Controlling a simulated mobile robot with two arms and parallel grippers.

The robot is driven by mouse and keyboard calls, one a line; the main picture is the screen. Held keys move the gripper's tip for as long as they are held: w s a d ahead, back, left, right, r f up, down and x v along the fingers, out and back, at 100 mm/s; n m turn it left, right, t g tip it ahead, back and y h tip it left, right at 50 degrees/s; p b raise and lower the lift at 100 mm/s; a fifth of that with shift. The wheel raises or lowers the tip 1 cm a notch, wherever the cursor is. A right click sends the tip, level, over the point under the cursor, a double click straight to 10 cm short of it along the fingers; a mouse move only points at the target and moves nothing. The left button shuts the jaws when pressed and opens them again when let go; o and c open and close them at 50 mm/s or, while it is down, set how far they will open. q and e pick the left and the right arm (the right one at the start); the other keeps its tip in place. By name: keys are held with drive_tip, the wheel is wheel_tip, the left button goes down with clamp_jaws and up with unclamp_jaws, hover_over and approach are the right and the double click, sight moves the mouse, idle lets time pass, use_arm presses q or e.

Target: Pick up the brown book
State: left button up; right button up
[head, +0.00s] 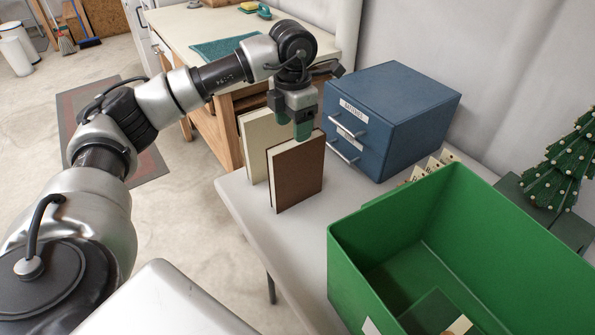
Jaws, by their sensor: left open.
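The brown book (299,178) stands upright on the light table, its brown cover facing me and its cream pages showing on the left side. A cream book (256,143) stands upright just behind it and to the left. My left gripper (303,130) points down at the top edge of the brown book, with its green-tipped fingers at that edge. It is open; I cannot tell whether the fingers straddle the book or touch it. My right gripper is not in view.
A blue drawer cabinet (415,112) stands close behind the books on the right. A large green bin (345,268) with items inside fills the front right. A small decorated tree (565,165) is at the far right. The table (245,199) has bare room in front of the books.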

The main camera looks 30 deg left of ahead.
use_arm(q)
hover_over(297, 173)
drive_tip(key=w+a, duration=0.1)
drive_tip(key=f, duration=0.5)
drive_tip(key=shift+w+f+p, duration=0.2)
drive_tip(key=shift+f+p, duration=0.1)
drive_tip(key=shift+r, duration=0.1)
clamp_jaws()
